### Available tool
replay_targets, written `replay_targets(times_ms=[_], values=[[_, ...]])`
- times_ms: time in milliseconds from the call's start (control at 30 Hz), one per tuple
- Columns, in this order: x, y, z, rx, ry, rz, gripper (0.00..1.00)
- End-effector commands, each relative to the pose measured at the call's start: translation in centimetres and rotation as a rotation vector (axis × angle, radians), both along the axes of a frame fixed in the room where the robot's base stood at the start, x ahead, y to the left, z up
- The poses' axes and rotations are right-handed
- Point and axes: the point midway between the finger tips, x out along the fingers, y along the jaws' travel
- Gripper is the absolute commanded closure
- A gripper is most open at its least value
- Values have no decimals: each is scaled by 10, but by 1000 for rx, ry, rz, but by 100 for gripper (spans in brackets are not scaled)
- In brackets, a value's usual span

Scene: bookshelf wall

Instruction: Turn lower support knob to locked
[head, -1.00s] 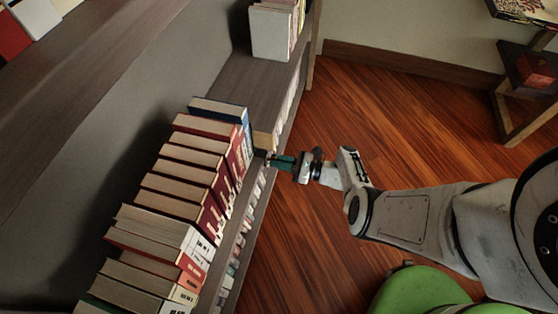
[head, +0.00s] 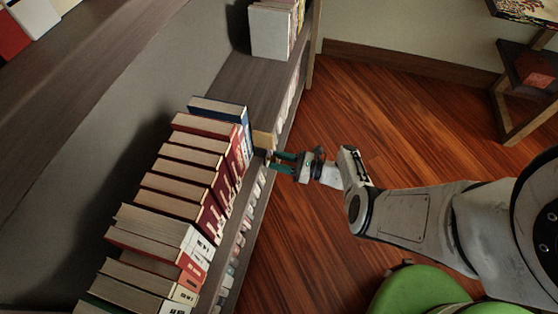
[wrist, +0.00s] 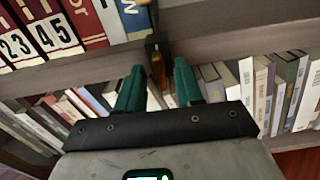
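My gripper (head: 283,162) is at the front edge of the shelf, near the end of the book row. In the wrist view its two green fingers (wrist: 158,82) are apart, with a visible gap between them. A small amber piece (wrist: 158,68) on a dark upright bracket (wrist: 154,42) shows in that gap at the shelf edge; it may be the lower support knob. I cannot tell whether the fingers touch it or which way it is turned. In the head view a tan block (head: 263,140) stands beside the last blue book, just beyond the fingers; the knob is not clear there.
A row of books (head: 190,180) fills the shelf on the left. More books stand on a lower shelf (wrist: 275,80). Beyond the tan block, the shelf board (head: 245,85) is bare up to a white book group (head: 270,32). Wooden floor (head: 400,130) is open to the right.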

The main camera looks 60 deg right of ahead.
Motion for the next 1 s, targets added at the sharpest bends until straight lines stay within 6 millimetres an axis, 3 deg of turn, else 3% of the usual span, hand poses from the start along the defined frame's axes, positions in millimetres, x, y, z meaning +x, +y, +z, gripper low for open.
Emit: replay_targets(times_ms=[533,700,1000], values=[[-85,-32,-1,-1,2,-5,64],[-97,-35,-1,0,2,-2,64],[-99,-36,-1,0,2,-1,64]])
